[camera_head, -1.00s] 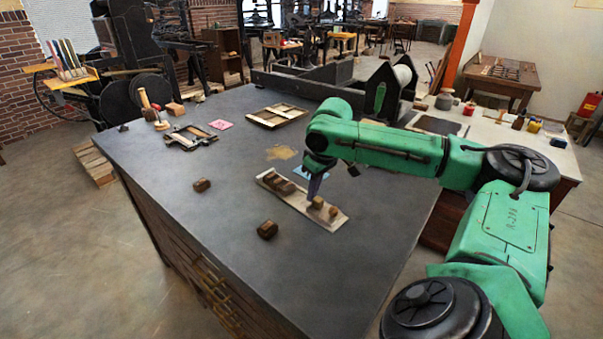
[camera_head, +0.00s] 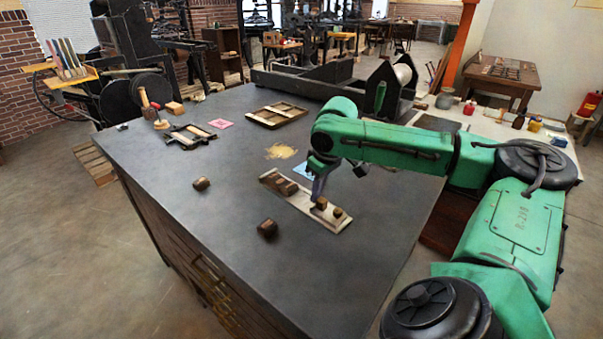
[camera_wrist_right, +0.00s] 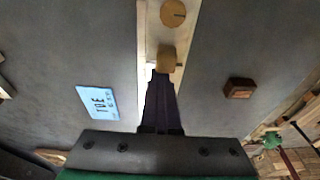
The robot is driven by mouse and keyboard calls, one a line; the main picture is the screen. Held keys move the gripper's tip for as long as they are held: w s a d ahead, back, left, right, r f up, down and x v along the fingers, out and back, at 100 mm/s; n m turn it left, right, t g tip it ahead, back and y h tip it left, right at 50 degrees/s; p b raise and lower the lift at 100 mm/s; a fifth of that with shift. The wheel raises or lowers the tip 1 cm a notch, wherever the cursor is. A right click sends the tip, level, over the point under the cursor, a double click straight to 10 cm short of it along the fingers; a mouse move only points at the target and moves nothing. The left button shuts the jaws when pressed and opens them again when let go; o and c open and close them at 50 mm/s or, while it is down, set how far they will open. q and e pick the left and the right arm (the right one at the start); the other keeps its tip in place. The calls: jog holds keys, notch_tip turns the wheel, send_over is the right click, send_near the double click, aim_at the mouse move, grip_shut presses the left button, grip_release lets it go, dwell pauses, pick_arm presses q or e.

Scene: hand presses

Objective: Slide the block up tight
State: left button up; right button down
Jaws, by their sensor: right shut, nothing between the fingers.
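A long pale wooden tray (camera_head: 300,203) lies on the dark tabletop. A small wooden block (camera_head: 321,203) sits in its near half, with a round wooden knob (camera_head: 338,212) nearer its right end. Dark brown blocks (camera_head: 279,184) sit at the tray's far left end. My right gripper (camera_head: 317,197) is shut and empty, tip down over the tray, on the dark blocks' side of the small block. In the right wrist view, its narrow fingers (camera_wrist_right: 161,80) reach the small block (camera_wrist_right: 166,60); whether they touch is unclear. My left gripper is not in view.
Two loose brown blocks (camera_head: 201,184) (camera_head: 267,228) lie on the tabletop left of the tray. A blue card (camera_wrist_right: 97,101) lies beside the tray. A wooden frame (camera_head: 277,115) and a pink card (camera_head: 221,124) lie farther back. The front tabletop is mostly clear.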

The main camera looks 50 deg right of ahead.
aim_at(338, 209)
jog(key=shift+s+b, duration=0.5)
jog(key=shift+s, duration=1.55)
dwell(1.2)
jog(key=shift+s, duration=1.15)
dwell(1.0)
jog(key=c, duration=0.6)
grip_release()
jog(key=shift+c, duration=0.2)
notch_tip(338, 209, up, 7)
jog(key=p, duration=0.9)
jog(key=shift+r, duration=0.1)
